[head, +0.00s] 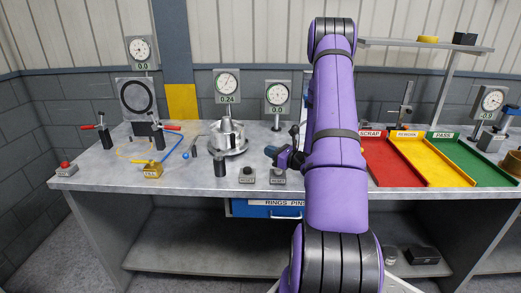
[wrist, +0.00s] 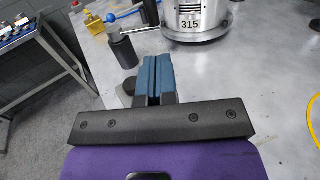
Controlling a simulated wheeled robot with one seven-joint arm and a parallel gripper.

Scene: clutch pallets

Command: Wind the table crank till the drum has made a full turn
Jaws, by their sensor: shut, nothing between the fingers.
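The silver drum (head: 229,139) stands on the metal bench, left of my gripper. In the wrist view the drum (wrist: 193,37) is at the top, with the number 315 facing me. The black crank knob (head: 220,166) stands upright in front of the drum. It also shows in the wrist view (wrist: 123,50), to the left of my fingertips, with a thin metal arm running past its top toward the drum. My gripper (head: 271,152) has blue fingers, pressed together and empty. In the wrist view the fingertips (wrist: 151,62) are apart from the knob, with a small gap.
Two small button boxes (head: 247,174) sit at the front edge. A yellow block (head: 152,170), cables and a red-topped button (head: 66,168) are to the left. Red, yellow and green trays (head: 390,160) lie right of my arm. Dials stand behind.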

